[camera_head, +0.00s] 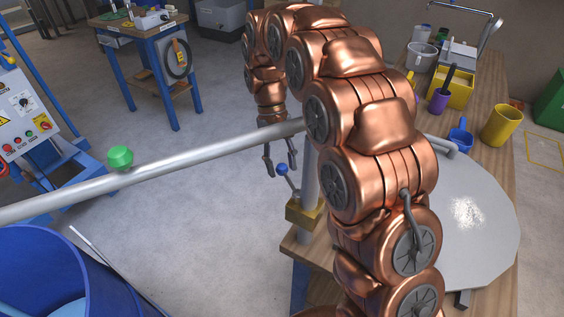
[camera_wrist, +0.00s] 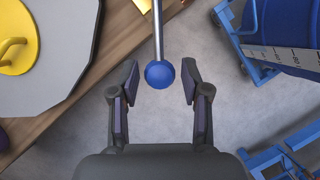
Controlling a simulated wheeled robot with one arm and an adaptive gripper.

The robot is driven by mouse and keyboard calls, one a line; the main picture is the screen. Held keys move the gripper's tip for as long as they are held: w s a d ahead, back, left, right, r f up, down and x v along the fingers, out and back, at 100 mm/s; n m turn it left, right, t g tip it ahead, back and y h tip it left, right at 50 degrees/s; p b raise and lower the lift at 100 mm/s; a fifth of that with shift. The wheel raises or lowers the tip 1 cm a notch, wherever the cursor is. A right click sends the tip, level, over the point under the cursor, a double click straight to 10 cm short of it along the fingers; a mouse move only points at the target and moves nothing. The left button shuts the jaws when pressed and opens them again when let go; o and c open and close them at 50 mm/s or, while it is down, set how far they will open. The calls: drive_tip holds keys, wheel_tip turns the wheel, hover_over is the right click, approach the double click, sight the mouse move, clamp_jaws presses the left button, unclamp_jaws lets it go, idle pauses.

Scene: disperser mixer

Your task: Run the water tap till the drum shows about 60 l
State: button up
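My gripper (camera_head: 281,171) hangs open over the lever with a blue ball knob (camera_head: 282,169) beside the steel post. In the wrist view the ball knob (camera_wrist: 160,74) sits between the two spread fingers, with gaps on both sides. The lever's metal rod (camera_wrist: 158,30) runs up from it. A long steel pipe (camera_head: 200,160) reaches left from the post towards the blue drum (camera_head: 35,265), cut off at the lower left. The drum (camera_wrist: 290,18) also shows in the wrist view with a pale marked scale strip (camera_wrist: 285,56); I cannot read its level.
A wooden bench (camera_head: 490,125) on the right holds a grey round plate (camera_head: 475,225), yellow mug (camera_head: 502,125) and containers. A control panel (camera_head: 22,112) stands left. Open floor lies between it and the bench.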

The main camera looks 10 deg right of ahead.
drive_tip(key=shift+o, duration=0.6)
drive_tip(key=shift+w, duration=0.1)
drive_tip(key=shift+w+r, duration=0.3)
drive_tip(key=shift+r, duration=0.3)
drive_tip(key=v, duration=0.6)
drive_tip(key=shift+s+r, duration=0.1)
